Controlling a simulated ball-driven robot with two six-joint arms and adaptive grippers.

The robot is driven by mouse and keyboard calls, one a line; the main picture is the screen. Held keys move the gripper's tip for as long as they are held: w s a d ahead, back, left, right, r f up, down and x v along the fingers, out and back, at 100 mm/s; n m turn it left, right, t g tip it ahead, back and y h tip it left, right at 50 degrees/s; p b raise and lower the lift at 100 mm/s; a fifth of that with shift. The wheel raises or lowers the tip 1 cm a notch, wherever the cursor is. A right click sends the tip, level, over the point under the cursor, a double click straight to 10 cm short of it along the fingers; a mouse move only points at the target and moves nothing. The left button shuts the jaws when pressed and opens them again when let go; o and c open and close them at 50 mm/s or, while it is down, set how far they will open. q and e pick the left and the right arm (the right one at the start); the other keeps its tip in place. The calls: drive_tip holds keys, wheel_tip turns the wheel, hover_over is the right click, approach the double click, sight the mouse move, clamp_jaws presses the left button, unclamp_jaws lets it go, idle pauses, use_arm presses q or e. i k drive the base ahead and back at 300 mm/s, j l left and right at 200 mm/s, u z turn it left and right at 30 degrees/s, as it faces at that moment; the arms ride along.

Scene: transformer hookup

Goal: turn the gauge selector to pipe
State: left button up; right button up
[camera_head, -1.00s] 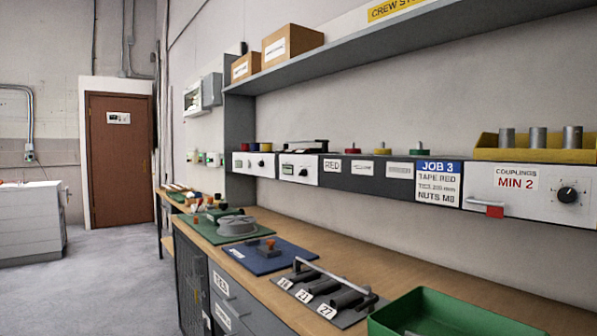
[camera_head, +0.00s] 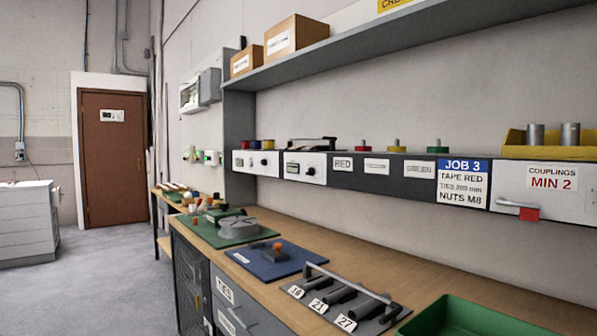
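The gauge selector cannot be told for certain at this size. Two white panels are set in the front of the wall shelf. The left white panel (camera_head: 255,170) carries small dark knobs. The right white panel (camera_head: 318,161) has a small dark display (camera_head: 292,168) and a round dark knob (camera_head: 311,171). Their markings are too small to read. Neither of my grippers shows in the head view.
The wooden bench (camera_head: 400,285) runs along the wall, holding a green tray (camera_head: 470,318), a rack numbered 16, 21 and 27 (camera_head: 345,302), a blue mat (camera_head: 262,268) and a green mat (camera_head: 190,229). Grey floor (camera_head: 110,280) is clear at left.

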sight(311, 170)
drive_tip(key=i+j+z, duration=0.2)
drive_tip(key=i+j, duration=0.2)
drive_tip(key=j, duration=0.25)
drive_tip(key=i+j, duration=0.2)
drive_tip(key=j, duration=0.15)
drive_tip(key=i+j+z, duration=0.25)
drive_tip(key=j, duration=0.45)
drive_tip(key=i+j+z, duration=0.1)
drive_tip(key=i+j, duration=0.15)
drive_tip(key=i+j+z, duration=0.1)
drive_tip(key=j, duration=0.4)
drive_tip(key=i+j+z, duration=0.1)
drive_tip(key=j, duration=0.3)
drive_tip(key=i, duration=0.1)
